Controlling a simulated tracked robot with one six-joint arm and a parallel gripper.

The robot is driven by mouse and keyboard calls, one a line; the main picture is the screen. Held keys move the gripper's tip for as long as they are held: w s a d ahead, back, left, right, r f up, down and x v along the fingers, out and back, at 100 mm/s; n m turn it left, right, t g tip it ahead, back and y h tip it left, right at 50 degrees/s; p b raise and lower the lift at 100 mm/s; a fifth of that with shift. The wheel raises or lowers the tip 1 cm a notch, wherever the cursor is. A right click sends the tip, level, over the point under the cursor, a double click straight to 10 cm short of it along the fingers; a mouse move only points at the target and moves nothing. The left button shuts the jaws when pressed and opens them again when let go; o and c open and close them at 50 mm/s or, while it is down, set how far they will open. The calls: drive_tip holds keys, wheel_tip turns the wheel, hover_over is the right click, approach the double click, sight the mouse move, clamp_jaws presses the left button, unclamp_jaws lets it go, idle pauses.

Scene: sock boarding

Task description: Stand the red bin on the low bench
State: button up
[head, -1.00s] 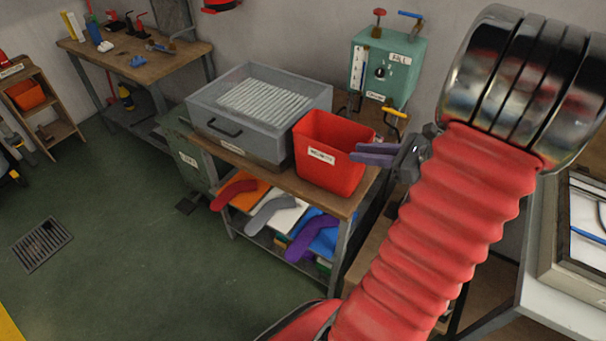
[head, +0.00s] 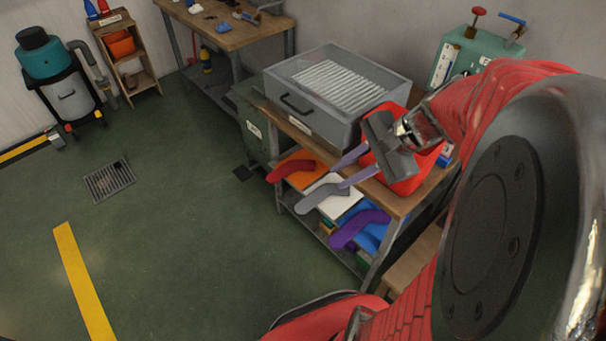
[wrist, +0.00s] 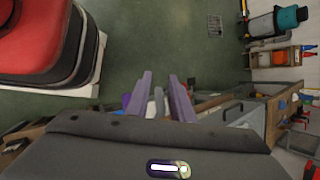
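The red bin (head: 405,186) stands on the wooden-topped workbench (head: 402,204), right of a grey drawer box. My gripper (head: 341,175) is in front of the bin in the head view and hides much of it. Its two purple fingers are apart with nothing between them, pointing left over the bench's front edge. The fingers also show in the wrist view (wrist: 160,76), open above the floor. I cannot tell whether the gripper touches the bin. A low wooden surface (head: 412,262) shows right of the workbench, partly hidden by my arm; it may be the low bench.
The grey drawer box (head: 330,108) sits left of the bin. Socks and coloured boards (head: 335,200) lie on the shelf below. A green machine (head: 475,52) is behind. A small shelf with an orange bin (head: 121,43) stands far left. The green floor at left is open.

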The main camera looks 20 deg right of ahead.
drive_tip(key=s+a+r+n+h, duration=0.2)
drive_tip(key=a+n, duration=0.3)
drive_tip(key=n, duration=0.3)
drive_tip(key=s+a+r+n+t+h, duration=0.1)
drive_tip(key=s+a+r+n+h, duration=0.2)
drive_tip(key=n, duration=0.5)
drive_tip(key=shift+a+r+n, duration=0.3)
drive_tip(key=shift+a+r, duration=0.25)
drive_tip(key=shift+a, duration=0.85)
drive_tip(key=shift+o, duration=0.4)
drive_tip(key=shift+s, duration=0.2)
